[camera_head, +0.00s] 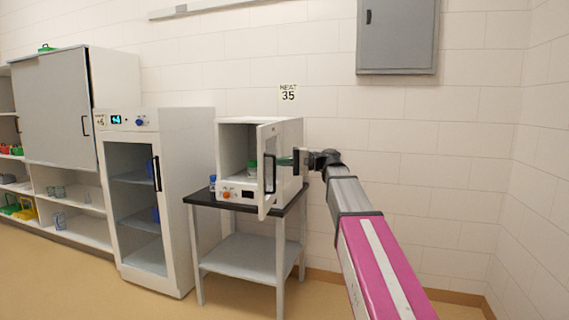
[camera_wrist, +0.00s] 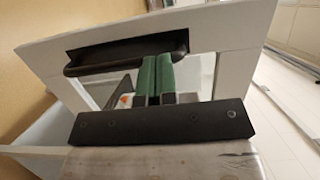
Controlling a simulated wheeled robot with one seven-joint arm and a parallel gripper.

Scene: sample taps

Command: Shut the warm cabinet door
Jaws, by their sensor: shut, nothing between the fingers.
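The warm cabinet (camera_head: 236,124) is a small white box on a dark-topped table, below a "HEAT 35" sign. Its white-framed door (camera_head: 264,205) with a glass pane stands open, swung out from the front at the right side. The door has a black bar handle (camera_head: 270,173). My gripper (camera_head: 284,161) reaches in from the right, at the door's handle side. In the wrist view, the green fingers of my gripper (camera_wrist: 158,62) are together and empty, close to the door's black handle (camera_wrist: 122,53). I cannot tell whether they touch the door (camera_wrist: 215,28).
A green-and-white item (camera_head: 252,168) shows inside the cabinet. A blue-capped bottle (camera_head: 212,182) stands on the table (camera_head: 240,200) by its left side. A taller glass-door cabinet (camera_head: 183,150) stands left. A grey wall box (camera_head: 398,36) hangs above my arm. The floor in front is clear.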

